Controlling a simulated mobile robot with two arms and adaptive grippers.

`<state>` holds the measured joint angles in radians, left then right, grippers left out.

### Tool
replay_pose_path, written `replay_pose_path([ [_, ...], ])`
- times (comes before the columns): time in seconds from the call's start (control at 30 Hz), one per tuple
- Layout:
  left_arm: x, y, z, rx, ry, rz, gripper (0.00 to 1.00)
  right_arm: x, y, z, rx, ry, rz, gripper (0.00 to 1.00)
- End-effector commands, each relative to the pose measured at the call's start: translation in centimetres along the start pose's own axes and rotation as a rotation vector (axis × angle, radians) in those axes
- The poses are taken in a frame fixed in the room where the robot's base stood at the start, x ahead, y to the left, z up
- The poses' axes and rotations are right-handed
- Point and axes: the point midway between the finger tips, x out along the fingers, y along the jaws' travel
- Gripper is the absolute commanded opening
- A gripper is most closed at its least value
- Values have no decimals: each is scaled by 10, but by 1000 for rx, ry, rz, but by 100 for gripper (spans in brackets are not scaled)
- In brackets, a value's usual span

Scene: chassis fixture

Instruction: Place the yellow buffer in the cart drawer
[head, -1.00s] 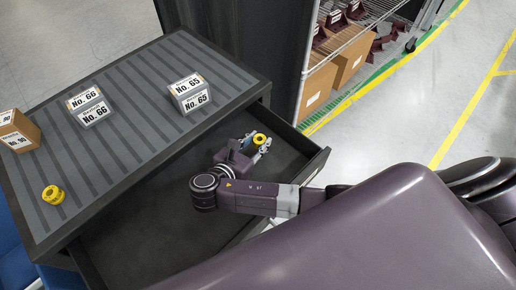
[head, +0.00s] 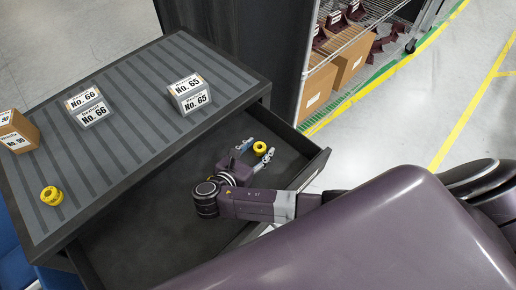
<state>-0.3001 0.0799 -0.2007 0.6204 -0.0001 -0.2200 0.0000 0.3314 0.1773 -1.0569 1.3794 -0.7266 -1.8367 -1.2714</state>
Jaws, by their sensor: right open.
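One yellow buffer (head: 260,148), a small ring-like piece, lies inside the open cart drawer (head: 128,259) near its far right corner. My right gripper (head: 256,150) is open, with its fingers apart on either side of this buffer; I cannot tell whether they touch it. A second yellow buffer (head: 51,196) sits on the ribbed cart top (head: 120,150) near the left front edge, away from the gripper. My left gripper is not in view.
Two white-labelled boxes, No. 66 (head: 88,106) and No. 65 (head: 189,95), and a brown box (head: 17,132) stand on the cart top. A wire shelf (head: 352,45) with cartons stands at the upper right. The drawer's near left part is empty.

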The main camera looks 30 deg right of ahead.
Motion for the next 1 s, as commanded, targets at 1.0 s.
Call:
replay_pose_path([
  [1.0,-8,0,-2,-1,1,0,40,-121,0,2,0,0,-1,45],
])
